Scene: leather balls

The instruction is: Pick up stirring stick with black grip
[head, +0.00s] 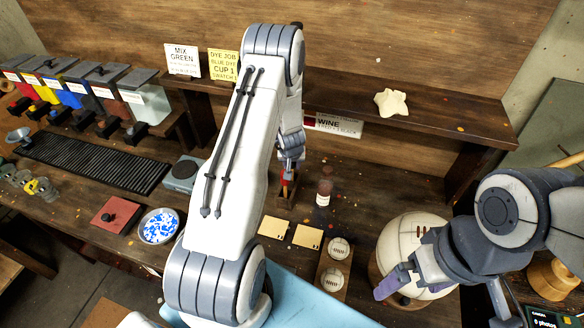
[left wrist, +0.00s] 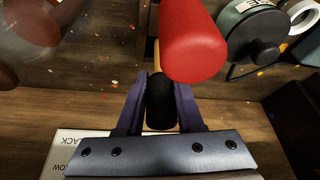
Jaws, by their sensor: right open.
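The stirring stick's black grip (left wrist: 160,103) stands upright between the purple fingers of my left gripper (left wrist: 160,98) in the left wrist view. Both fingers press against its sides. A stick with a red grip (left wrist: 192,42) is close beside it and nearer the camera. In the head view my left gripper (head: 289,160) reaches down over the stick stand, where a red grip (head: 285,187) shows; the black grip is hidden there. My right gripper (head: 400,283) is open and empty in front of the large pale ball.
A dark bottle (head: 324,187) stands just right of the sticks. The large leather ball (head: 409,250) and small stitched balls (head: 337,248) are further right. A grey scale (head: 183,174) and a blue-speckled dish (head: 159,226) lie left. A raised shelf (head: 430,108) runs behind.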

